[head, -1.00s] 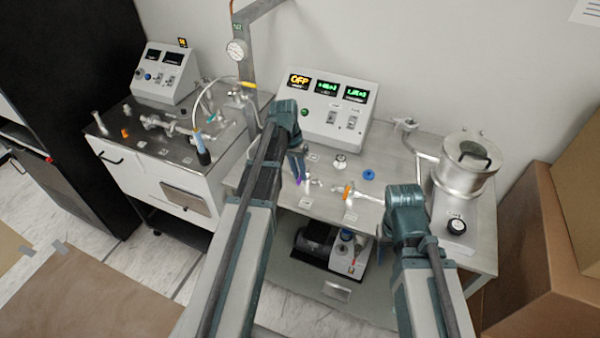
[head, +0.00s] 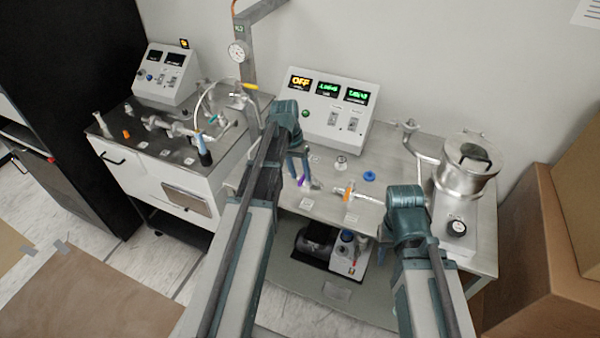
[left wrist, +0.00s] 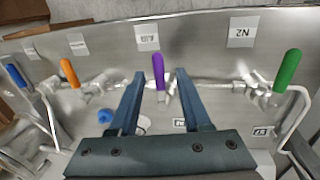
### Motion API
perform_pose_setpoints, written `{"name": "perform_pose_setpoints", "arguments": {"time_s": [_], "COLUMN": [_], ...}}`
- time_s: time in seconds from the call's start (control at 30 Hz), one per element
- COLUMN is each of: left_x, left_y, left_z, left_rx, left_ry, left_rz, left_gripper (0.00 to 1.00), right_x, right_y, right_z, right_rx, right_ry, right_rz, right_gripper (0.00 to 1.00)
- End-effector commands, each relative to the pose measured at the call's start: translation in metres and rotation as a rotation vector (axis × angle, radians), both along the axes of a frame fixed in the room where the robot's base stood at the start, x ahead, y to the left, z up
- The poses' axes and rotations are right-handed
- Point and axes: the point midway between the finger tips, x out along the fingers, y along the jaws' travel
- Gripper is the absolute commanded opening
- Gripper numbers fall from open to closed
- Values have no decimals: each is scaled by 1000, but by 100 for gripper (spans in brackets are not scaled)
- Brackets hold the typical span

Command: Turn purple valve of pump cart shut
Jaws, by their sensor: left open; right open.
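The purple valve handle (left wrist: 159,70) stands at the middle of the left wrist view on a metal pipe line. My left gripper (left wrist: 160,85) is open, with one finger on each side of the handle. Contact between the fingers and the handle cannot be made out. In the head view the purple handle (head: 300,182) is small beside the fingertips of my left gripper (head: 301,180), over the pump cart's metal top (head: 270,190). My right arm's wrist (head: 405,213) hangs over the cart's front right; its fingers are mostly hidden.
An orange valve (left wrist: 69,73), a blue valve (left wrist: 17,76) and a green valve (left wrist: 287,71) share the pipe line. A control box (head: 325,110) stands behind. A steel vessel (head: 467,165) is at the right, near cardboard boxes (head: 550,250).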

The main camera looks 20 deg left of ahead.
Motion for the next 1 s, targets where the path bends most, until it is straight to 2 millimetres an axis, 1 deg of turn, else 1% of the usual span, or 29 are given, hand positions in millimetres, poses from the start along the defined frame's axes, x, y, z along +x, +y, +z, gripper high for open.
{"name": "perform_pose_setpoints", "arguments": {"time_s": [0.03, 0.27, 0.8, 0.9, 1.0], "left_x": [0, 0, 1, 1, 1], "left_y": [1, 6, 22, 24, 26], "left_z": [7, 33, 114, 125, 131], "left_rx": [0, 0, 0, 0, 0], "left_ry": [0, 0, 0, 0, 0], "left_rz": [0, 1, 1, 1, 1], "left_gripper": [48, 48, 48, 48, 48], "right_x": [0, 0, 0, 0, 0], "right_y": [0, 0, 0, 0, 0], "right_z": [7, 33, 114, 125, 131], "right_rx": [0, 0, 3, 2, 2], "right_ry": [0, 0, 0, 0, 0], "right_rz": [0, 1, -13, -13, -13], "right_gripper": [44, 44, 44, 44, 44]}}
